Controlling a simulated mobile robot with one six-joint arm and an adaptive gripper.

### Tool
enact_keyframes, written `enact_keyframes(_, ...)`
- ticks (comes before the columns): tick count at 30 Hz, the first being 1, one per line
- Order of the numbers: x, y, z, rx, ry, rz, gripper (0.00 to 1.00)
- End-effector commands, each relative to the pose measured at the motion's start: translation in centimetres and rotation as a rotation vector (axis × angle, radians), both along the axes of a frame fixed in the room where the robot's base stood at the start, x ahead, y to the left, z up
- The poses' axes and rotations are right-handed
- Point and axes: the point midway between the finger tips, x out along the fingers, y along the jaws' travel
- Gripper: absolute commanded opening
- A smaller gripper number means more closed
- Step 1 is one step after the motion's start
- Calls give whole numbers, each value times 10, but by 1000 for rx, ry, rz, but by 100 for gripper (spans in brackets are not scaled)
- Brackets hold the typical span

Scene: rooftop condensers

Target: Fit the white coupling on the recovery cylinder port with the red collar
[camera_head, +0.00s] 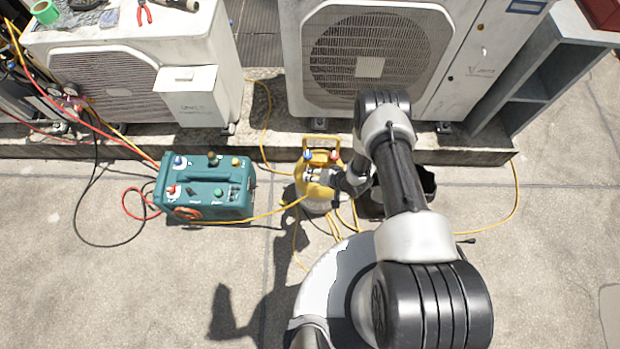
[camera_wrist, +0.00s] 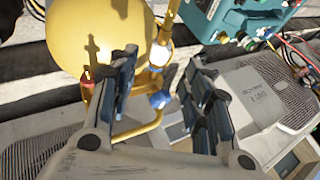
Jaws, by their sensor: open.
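The yellow recovery cylinder (camera_head: 314,190) stands on the ground in front of the middle condenser, with a yellow handle (camera_head: 321,140) on top. A red-collared port (camera_head: 337,154) and a blue-collared port (camera_head: 308,155) show near its top. In the wrist view the cylinder (camera_wrist: 95,35) fills the upper left, with the red collar (camera_wrist: 87,77) beside the left finger and the blue collar (camera_wrist: 160,98) between the fingers. My gripper (camera_wrist: 162,65) is open at the cylinder's top; it also shows in the head view (camera_head: 320,175). A small pale fitting (camera_wrist: 158,55) lies between the fingers; I cannot tell whether it is the white coupling.
A teal recovery machine (camera_head: 206,190) stands left of the cylinder, with red, yellow and black hoses around it. Condensers (camera_head: 370,55) stand on a raised curb behind. A dark container (camera_head: 425,185) is partly hidden by my arm. The left foreground is clear ground.

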Motion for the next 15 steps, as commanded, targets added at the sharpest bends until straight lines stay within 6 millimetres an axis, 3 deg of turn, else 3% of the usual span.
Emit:
enact_keyframes(1,4,5,-12,0,-2,3,45)
enact_keyframes(6,16,18,-36,-1,0,2,45)
enact_keyframes(15,27,29,-53,-1,0,0,45)
